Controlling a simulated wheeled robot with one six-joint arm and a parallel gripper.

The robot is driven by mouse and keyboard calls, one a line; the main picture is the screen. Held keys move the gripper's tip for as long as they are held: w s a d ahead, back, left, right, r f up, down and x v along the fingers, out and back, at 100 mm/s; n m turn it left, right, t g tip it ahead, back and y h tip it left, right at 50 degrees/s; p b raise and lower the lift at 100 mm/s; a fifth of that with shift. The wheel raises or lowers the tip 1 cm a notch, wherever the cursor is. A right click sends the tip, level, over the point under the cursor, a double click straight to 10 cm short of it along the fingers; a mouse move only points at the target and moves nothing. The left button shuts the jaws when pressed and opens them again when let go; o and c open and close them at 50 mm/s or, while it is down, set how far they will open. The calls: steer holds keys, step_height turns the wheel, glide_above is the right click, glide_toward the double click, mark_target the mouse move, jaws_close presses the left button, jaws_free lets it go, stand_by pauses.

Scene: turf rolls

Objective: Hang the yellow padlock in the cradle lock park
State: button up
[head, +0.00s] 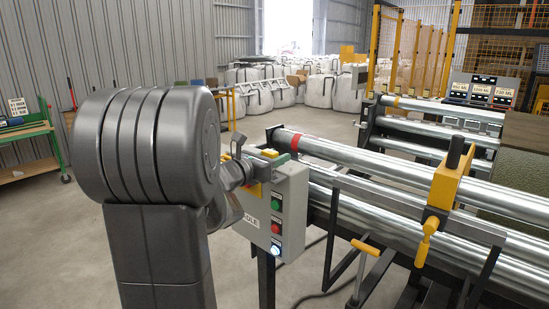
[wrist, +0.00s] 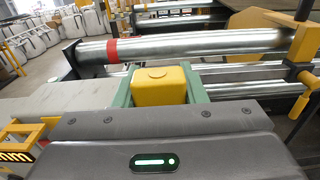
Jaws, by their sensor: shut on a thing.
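The yellow padlock (wrist: 160,85) sits between the two green fingers of my gripper (wrist: 161,92) in the wrist view. The gripper is shut on it, and its dark body covers the lower part of that view. Only the padlock's yellow body shows; I cannot see its shackle. In the head view my gripper (head: 266,162) is by the top of the grey control box (head: 292,205), partly hidden behind my arm. The box's label is partly covered, with only its last letters showing. I cannot make out the cradle lock park or tell whether the padlock touches anything.
Steel rollers (head: 400,180) with a red band run to the right of the box. A yellow clamp (head: 447,190) with a black knob stands on them, and a yellow-handled lever (head: 365,247) is in front. A green cart (head: 25,150) stands at the left. Open floor lies behind.

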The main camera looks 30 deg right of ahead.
steer(key=shift+f+b, duration=1.25)
steer(key=shift+f, duration=0.1)
steer(key=o, duration=1.1)
steer(key=v, duration=1.4)
steer(key=shift+d, duration=0.1)
steer(key=x, duration=1.4)
steer(key=shift+r, duration=0.25)
steer(key=shift+s+f, duration=0.1)
